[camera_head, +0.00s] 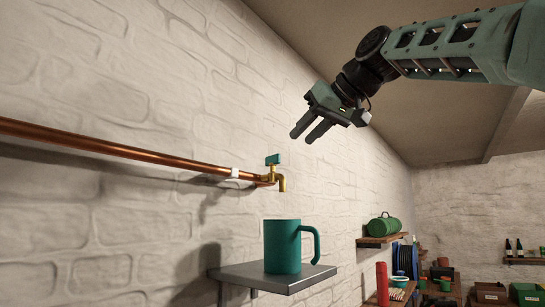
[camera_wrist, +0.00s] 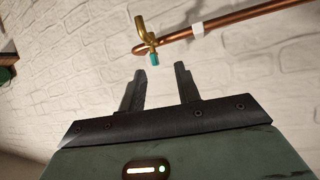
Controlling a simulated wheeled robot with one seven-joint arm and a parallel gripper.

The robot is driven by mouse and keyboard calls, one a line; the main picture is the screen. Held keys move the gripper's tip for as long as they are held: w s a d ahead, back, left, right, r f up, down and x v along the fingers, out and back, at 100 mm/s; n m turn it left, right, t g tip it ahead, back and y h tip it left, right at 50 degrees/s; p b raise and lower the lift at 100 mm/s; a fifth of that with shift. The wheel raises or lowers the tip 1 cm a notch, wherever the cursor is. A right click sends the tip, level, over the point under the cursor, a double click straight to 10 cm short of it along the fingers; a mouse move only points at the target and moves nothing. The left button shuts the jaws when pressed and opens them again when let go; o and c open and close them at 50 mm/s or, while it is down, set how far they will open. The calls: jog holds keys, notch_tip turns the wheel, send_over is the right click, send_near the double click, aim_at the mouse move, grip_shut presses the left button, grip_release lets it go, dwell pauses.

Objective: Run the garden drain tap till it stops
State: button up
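The brass tap (camera_head: 281,182) with a teal handle (camera_head: 273,160) sits at the end of a copper pipe (camera_head: 130,152) on the white wall. A green mug (camera_head: 283,247) stands upright on a small grey shelf below the spout. My gripper (camera_head: 302,135) is above and to the right of the tap, apart from it. In the wrist view the tap (camera_wrist: 145,32) and its teal handle (camera_wrist: 154,58) lie beyond my two fingers (camera_wrist: 158,72), which are spread apart with nothing between them. No water shows at the spout.
The grey shelf (camera_head: 250,276) juts from the wall under the tap. Farther right, a wooden shelf (camera_head: 375,241) holds a green canister (camera_head: 384,226). A red cylinder (camera_head: 382,284) and crowded items stand lower right. Space around my gripper is clear.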

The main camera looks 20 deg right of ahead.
aim_at(273, 155)
notch_tip(273, 155, up, 4)
jog(key=s+d+t, duration=0.1)
jog(key=d, duration=0.1)
jog(key=p+x, duration=0.6)
jog(key=x, duration=1)
jog(key=shift+d+r, duration=0.1)
jog(key=shift+r, duration=0.05)
jog(key=shift+w+a+f, duration=0.2)
jog(key=shift+w+f, duration=0.1)
jog(key=shift+w, duration=0.15)
grip_shut()
